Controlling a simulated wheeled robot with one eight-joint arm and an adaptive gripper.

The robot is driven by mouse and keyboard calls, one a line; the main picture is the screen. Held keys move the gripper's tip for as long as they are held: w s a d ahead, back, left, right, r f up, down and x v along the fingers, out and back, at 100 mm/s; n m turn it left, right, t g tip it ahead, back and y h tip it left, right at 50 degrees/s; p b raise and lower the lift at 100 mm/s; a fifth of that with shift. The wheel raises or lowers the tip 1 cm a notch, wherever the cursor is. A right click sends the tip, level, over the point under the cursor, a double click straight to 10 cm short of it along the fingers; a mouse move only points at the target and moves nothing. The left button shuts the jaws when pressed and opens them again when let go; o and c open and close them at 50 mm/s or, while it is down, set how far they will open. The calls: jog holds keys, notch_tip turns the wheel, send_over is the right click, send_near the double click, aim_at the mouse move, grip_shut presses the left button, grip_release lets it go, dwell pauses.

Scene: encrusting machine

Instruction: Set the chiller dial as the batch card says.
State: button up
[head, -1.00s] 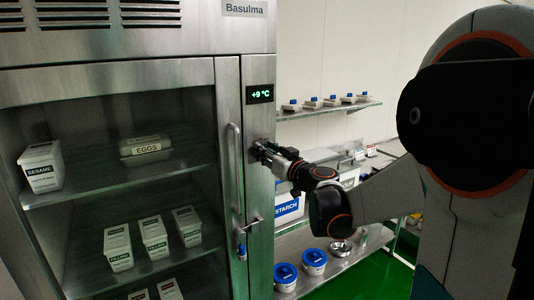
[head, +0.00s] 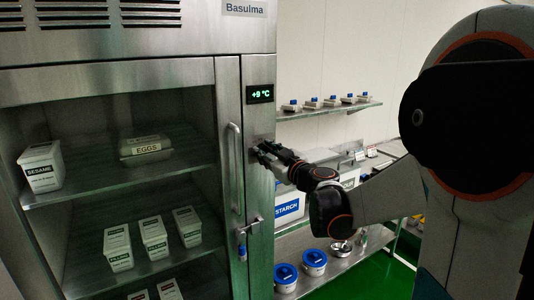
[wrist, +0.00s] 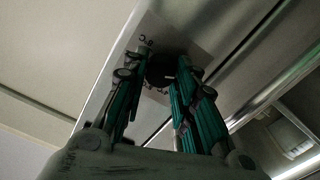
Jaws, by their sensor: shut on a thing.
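The chiller (head: 230,160) is a tall steel cabinet with a glass door, and its green display (head: 261,94) reads +9 °C. The dial (wrist: 161,70) is a dark round knob on a light plate with markings, seen in the wrist view. My gripper (wrist: 160,78) has its fingers on both sides of the dial and is shut on it. In the head view my gripper (head: 262,149) is at the steel panel below the display and hides the dial. The dial's exact setting is too dark and small to read. I cannot make out a batch card.
A vertical door handle (head: 234,168) stands just left of my gripper, with a latch (head: 250,226) below. Shelves with small blue-topped containers (head: 330,102) and a STARCH box (head: 289,207) are to the right. Blue-lidded tubs (head: 314,262) sit lower.

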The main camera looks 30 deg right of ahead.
jog(key=o, duration=1.1)
jog(key=s, duration=0.7)
jog(key=shift+s, duration=0.25)
